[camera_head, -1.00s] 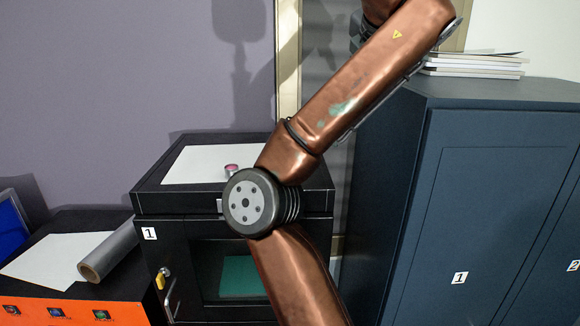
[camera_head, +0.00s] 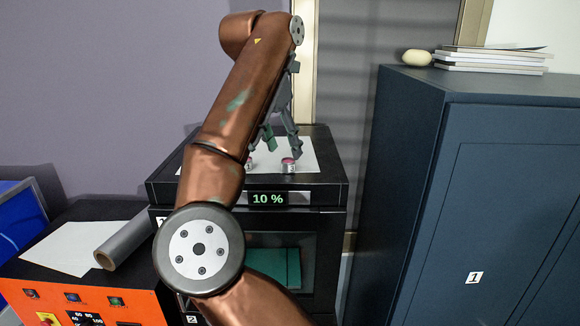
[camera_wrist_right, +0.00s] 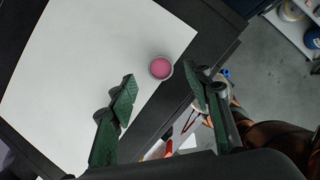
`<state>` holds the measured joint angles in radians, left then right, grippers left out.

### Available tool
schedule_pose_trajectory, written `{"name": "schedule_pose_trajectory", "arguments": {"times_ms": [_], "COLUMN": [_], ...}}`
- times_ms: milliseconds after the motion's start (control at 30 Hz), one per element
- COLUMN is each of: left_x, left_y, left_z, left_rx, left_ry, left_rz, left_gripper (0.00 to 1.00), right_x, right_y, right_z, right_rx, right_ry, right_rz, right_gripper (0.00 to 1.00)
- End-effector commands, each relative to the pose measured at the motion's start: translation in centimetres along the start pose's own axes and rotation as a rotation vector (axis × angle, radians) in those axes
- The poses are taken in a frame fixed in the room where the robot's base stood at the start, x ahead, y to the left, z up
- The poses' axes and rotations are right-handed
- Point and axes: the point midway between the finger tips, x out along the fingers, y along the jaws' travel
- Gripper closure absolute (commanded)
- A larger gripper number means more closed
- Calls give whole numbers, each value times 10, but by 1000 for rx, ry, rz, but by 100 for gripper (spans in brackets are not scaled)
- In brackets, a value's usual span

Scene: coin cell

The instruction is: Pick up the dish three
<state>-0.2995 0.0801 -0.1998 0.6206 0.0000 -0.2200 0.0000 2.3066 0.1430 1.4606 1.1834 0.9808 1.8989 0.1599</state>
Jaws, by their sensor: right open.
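Two small round dishes with pink contents are on the white sheet (camera_head: 308,152) on top of the black cabinet. The right one (camera_head: 289,166) shows clearly in the head view; the other (camera_head: 248,163) is partly hidden by my arm. No number on either is readable. My right gripper (camera_head: 281,146) is open, pointing down just above and behind the right dish. In the wrist view a pink dish (camera_wrist_right: 161,68) sits near the sheet's edge, ahead of and between the open fingertips (camera_wrist_right: 160,80). I cannot tell for sure which dish that is. My left gripper is not in view.
The black cabinet (camera_head: 330,188) has a "10 %" display (camera_head: 268,199). A tall dark blue cabinet (camera_head: 430,180) with books (camera_head: 492,60) on top stands right. A grey roll (camera_head: 120,245) lies at left above an orange panel (camera_head: 80,305).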

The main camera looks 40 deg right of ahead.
Motion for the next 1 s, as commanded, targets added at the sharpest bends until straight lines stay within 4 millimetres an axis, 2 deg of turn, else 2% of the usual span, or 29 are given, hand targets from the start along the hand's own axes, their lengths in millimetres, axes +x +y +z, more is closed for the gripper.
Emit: {"name": "schedule_pose_trajectory", "arguments": {"times_ms": [400, 700, 1000], "left_x": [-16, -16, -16], "left_y": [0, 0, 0], "left_z": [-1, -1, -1], "left_rx": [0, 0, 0], "left_ry": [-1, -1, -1], "left_rz": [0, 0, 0], "left_gripper": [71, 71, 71], "right_x": [46, 50, 50], "right_y": [-1, -1, -1], "right_z": [2, 2, 2], "right_rx": [0, 0, 0], "right_ry": [-1, -1, -1], "right_rz": [2, 2, 3], "right_gripper": [54, 55, 76]}}
